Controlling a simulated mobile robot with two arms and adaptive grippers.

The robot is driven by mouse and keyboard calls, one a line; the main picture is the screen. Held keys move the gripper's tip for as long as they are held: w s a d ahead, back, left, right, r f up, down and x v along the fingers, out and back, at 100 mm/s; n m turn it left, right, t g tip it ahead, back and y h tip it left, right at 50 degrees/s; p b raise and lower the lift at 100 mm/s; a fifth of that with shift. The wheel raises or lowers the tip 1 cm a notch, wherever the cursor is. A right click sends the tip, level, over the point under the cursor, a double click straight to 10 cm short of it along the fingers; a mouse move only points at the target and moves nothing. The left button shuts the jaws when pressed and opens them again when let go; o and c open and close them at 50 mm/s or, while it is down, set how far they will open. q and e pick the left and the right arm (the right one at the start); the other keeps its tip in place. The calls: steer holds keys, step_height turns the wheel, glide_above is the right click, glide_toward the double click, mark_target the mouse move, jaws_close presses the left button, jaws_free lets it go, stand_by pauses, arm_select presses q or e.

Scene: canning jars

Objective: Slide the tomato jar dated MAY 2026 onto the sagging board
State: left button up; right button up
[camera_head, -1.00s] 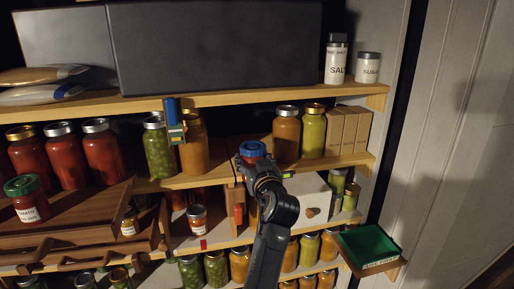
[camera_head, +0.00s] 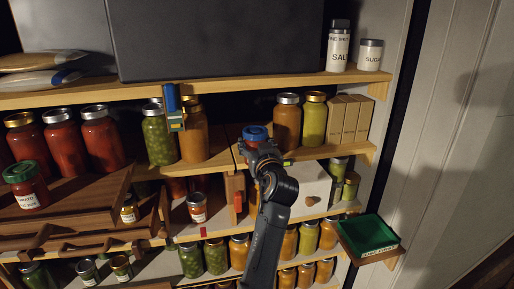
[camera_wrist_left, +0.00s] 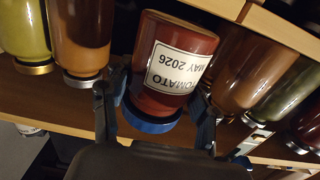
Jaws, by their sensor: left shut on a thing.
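The tomato jar, red with a blue lid (camera_head: 255,132), is at the middle shelf's front in the head view. In the wrist view, which is upside down, the jar (camera_wrist_left: 165,95) has a white label reading TOMATO MAY 2026. My left gripper (camera_head: 263,150) is shut on it; the fingers (camera_wrist_left: 155,110) flank it near the lid. The gripper hides most of the jar in the head view, and I cannot tell if its base touches the wood. The middle shelf's right-hand board (camera_head: 312,164) begins at a dark seam left of the jar; its sag is not clear. My right gripper is not in view.
Orange jars (camera_head: 287,125) (camera_head: 193,140) stand on both sides of the held jar. A blue clamp-like piece (camera_head: 172,105) hangs at the upper shelf edge. A green-lidded tomato jar (camera_head: 25,185) stands at left. A white box (camera_head: 310,185) and green tray (camera_head: 368,237) are lower right.

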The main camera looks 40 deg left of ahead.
arm_select(q)
steer(key=shift+b+x, duration=0.85)
steer(key=shift+x, duration=2.5)
steer(key=shift+b+x, duration=0.55)
steer(key=shift+x, duration=1)
steer(key=shift+f+b, duration=0.25)
steer(key=shift+b, duration=0.1)
steer(key=shift+f+b, duration=0.3)
steer(key=o, duration=1.6)
steer(key=shift+s, duration=0.1)
steer(key=shift+f, duration=0.15)
steer(key=v, duration=1.2)
steer(key=shift+d, duration=0.1)
